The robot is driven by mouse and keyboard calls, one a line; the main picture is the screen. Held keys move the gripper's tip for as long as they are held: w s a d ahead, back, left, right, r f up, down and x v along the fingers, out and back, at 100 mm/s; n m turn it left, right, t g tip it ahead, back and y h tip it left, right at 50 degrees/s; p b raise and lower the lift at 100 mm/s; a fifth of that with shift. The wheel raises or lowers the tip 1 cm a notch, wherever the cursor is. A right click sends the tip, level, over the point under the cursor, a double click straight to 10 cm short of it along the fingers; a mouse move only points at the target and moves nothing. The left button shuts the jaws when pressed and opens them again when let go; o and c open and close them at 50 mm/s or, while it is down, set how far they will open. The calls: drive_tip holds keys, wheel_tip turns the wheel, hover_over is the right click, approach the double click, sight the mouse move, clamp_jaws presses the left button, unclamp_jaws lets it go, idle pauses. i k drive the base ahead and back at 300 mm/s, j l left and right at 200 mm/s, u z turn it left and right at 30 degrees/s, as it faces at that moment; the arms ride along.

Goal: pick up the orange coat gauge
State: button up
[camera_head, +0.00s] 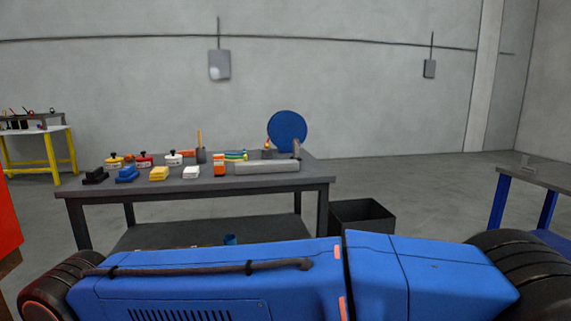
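An orange upright block-like device with a pale lower band, which looks like the orange coat gauge (219,165), stands on the dark grey workbench (100,205). It is near the middle of the bench top, just left of a long light-grey block (266,167). It is small in the view, so its details cannot be made out. My gripper is not in view.
Lidded pots and a cup (201,156) stand behind. A blue disc (287,131) rises at the back. A dark open bin (362,216) is right of the bench.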

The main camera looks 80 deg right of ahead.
sight(219, 159)
drive_tip(key=z, duration=1.8)
